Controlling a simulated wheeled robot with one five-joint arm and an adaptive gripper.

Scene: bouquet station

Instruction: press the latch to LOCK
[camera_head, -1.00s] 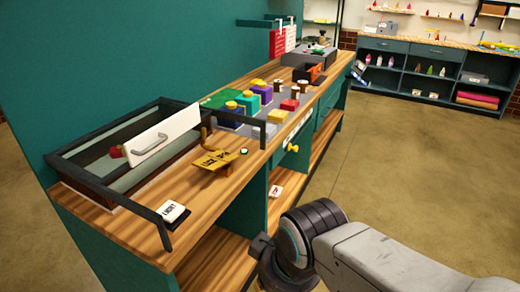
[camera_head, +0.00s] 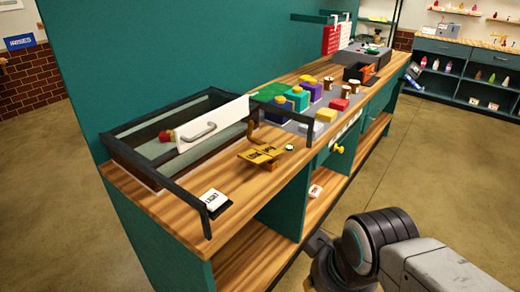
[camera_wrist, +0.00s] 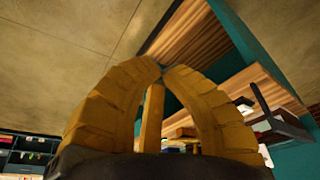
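The latch (camera_head: 258,155) is a flat yellow plate with dark lettering on the wooden counter in the head view. An upright brown-yellow lever (camera_head: 251,127) stands at its back edge. The lettering is too small to read surely, so I cannot tell the latch's setting. My gripper (camera_wrist: 161,67) shows in the wrist view as two curved yellow fingers with tips brought together, with nothing seen held. It is apart from the latch, low by the counter's front. The head view shows only my arm, not the fingers.
A dark-framed glass bin (camera_head: 150,130) with a white handled panel (camera_head: 212,124) stands left of the latch. A white labelled switch (camera_head: 214,200) is at the near corner. Coloured blocks (camera_head: 300,98) crowd the counter behind. The floor to the right is open.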

